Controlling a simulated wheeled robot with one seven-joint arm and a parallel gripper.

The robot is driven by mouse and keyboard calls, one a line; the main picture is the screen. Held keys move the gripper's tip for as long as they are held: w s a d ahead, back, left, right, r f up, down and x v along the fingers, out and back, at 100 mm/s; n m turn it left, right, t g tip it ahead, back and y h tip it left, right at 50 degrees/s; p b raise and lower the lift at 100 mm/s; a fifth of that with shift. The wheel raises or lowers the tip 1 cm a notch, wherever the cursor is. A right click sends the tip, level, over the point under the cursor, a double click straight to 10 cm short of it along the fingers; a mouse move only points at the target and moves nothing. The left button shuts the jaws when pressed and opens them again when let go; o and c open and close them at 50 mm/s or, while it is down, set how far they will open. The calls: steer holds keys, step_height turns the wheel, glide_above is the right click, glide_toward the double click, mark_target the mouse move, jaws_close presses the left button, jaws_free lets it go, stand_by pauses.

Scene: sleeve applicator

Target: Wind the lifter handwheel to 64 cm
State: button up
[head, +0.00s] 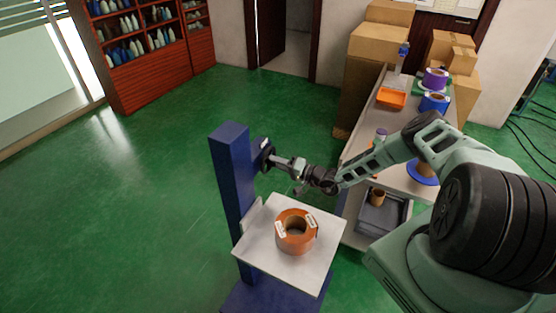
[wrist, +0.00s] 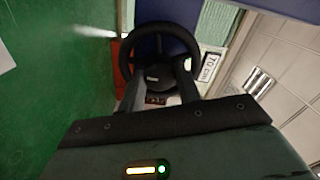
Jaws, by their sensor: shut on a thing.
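The lifter is a dark blue column (head: 231,180) with a pale platform (head: 262,262) on its side. Its black handwheel (head: 266,152) sits on the upper column, and its round rim (wrist: 160,27) fills the middle of the wrist view. My gripper (head: 277,161) reaches it from the right. In the wrist view my gripper (wrist: 160,72) has its two dark fingers at the lower part of the wheel, shut on it. The exact contact is dark. A white plate (wrist: 211,66) with dark characters shows beside the wheel; I cannot read it surely.
An orange-brown roll (head: 296,232) with white labels lies on the platform. To the right a long bench (head: 360,143) holds an orange tray (head: 391,98) and several spools. Cardboard boxes (head: 375,85) stand behind. The green floor left of the column is clear.

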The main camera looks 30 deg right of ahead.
steer(key=shift+s+n+p, duration=0.1)
steer(key=shift+n+p, duration=0.45)
steer(key=shift+n, duration=0.55)
steer(key=shift+f, duration=0.1)
steer(key=o, duration=1)
steer(key=shift+c, duration=0.2)
steer(key=b+v, duration=0.5)
steer(key=v, duration=1.2)
steer(key=shift+s, duration=0.2)
steer(key=shift+d, duration=0.1)
